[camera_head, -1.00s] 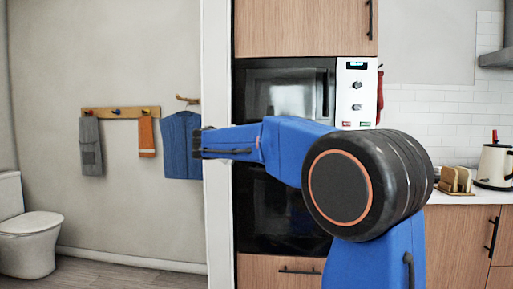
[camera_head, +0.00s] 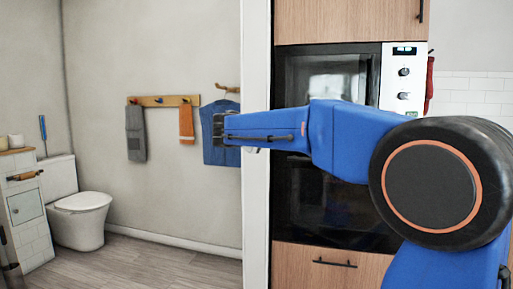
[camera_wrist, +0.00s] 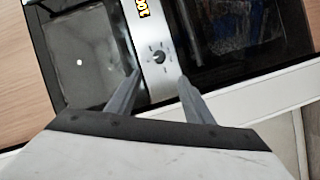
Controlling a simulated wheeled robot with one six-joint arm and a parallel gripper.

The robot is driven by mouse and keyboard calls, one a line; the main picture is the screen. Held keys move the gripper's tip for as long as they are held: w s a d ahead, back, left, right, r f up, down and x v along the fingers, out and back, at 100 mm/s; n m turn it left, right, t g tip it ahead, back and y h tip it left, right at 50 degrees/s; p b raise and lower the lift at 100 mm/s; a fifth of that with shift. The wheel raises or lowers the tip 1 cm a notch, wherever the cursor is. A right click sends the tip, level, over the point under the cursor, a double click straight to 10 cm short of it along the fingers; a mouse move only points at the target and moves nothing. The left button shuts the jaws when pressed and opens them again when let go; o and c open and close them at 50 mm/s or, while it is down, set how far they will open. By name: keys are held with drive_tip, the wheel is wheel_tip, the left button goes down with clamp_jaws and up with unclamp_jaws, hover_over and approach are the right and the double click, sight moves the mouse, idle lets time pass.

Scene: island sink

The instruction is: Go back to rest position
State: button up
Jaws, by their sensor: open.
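My arm is blue with a large black joint, and in the head view it reaches left across the front of the built-in oven (camera_head: 333,215). My gripper (camera_wrist: 158,80) is open and empty in the wrist view, its two grey fingers spread apart. The oven's control strip with a knob shows beyond the fingertips.
A toilet (camera_head: 85,215) and a white tiled cabinet (camera_head: 30,235) stand at the left.

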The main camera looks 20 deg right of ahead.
drive_tip(key=s+d+f+g+y, duration=0.3)
drive_tip(key=s+f+y, duration=0.3)
drive_tip(key=s+f, duration=1.35)
drive_tip(key=s+a+f+m+y, duration=0.1)
drive_tip(key=s+a+f+y, duration=0.3)
drive_tip(key=s+f, duration=0.5)
drive_tip(key=s+a+f+m+g+y, duration=0.1)
drive_tip(key=s+a+f+y, duration=0.2)
drive_tip(key=s, duration=1.1)
drive_tip(key=a+f, duration=0.3)
drive_tip(key=f, duration=0.3)
drive_tip(key=shift+s+a+f+y, duration=0.15)
drive_tip(key=shift+s+f+y, duration=0.15)
drive_tip(key=shift+s+y, duration=0.1)
